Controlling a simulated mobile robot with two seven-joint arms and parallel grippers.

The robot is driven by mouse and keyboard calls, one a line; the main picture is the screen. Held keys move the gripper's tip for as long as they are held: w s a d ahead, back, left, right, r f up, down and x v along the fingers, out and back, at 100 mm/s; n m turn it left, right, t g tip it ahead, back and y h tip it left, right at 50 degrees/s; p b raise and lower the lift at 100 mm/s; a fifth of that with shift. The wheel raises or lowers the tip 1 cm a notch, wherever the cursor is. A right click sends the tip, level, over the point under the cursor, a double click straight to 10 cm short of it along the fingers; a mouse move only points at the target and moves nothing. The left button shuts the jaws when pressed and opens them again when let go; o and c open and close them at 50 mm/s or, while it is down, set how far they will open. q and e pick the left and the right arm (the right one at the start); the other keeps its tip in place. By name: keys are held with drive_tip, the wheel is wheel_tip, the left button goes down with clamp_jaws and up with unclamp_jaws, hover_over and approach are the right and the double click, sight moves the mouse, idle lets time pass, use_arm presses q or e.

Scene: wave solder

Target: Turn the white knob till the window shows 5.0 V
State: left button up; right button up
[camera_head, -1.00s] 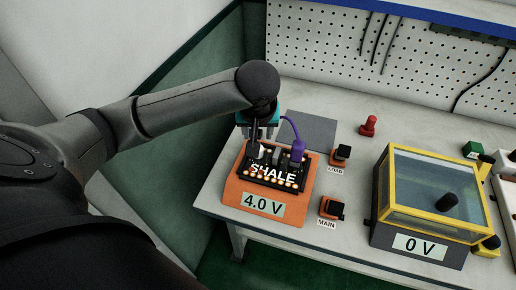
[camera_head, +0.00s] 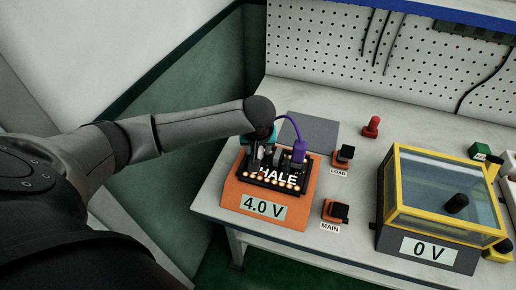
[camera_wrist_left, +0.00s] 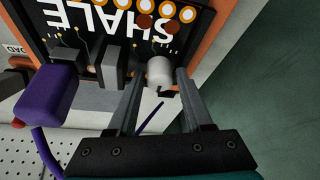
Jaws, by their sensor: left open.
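The orange unit (camera_head: 232,192) stands on the bench, and its window (camera_head: 263,207) reads 4.0 V. Its black board (camera_head: 275,181) carries white letters, partly hidden by my arm in the head view. The white knob (camera_wrist_left: 160,71) shows in the left wrist view as a short cylinder beside two grey blocks. My left gripper (camera_wrist_left: 160,78) is open, with one finger on each side of the knob and visible gaps between. In the head view my left gripper (camera_head: 261,156) is over the back left of the board and mostly hides the knob. My right gripper is not in view.
A purple plug (camera_head: 300,150) with a cable stands on the board, close to my gripper. Switches labelled LOAD (camera_head: 344,154) and MAIN (camera_head: 335,210) sit to the right. A yellow-framed box (camera_head: 390,205) with a 0 V window stands farther right.

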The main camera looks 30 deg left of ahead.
use_arm(q)
drive_tip(key=shift+c, duration=0.3)
clamp_jaws()
drive_tip(key=m+p, duration=0.1)
drive_tip(key=p, duration=0.5)
drive_tip(key=shift+s+r+m+h, duration=0.1)
drive_tip(key=shift+r+m+h, duration=0.1)
drive_tip(key=shift+m+h, duration=0.2)
drive_tip(key=shift+a+f+m+h+p, duration=0.15)
drive_tip(key=shift+m+h+p, duration=0.15)
drive_tip(key=shift+m+p, duration=0.7)
drive_tip(key=shift+m+h+p, duration=0.4)
drive_tip(key=shift+m+p, duration=0.35)
drive_tip(key=shift+m, duration=0.15)
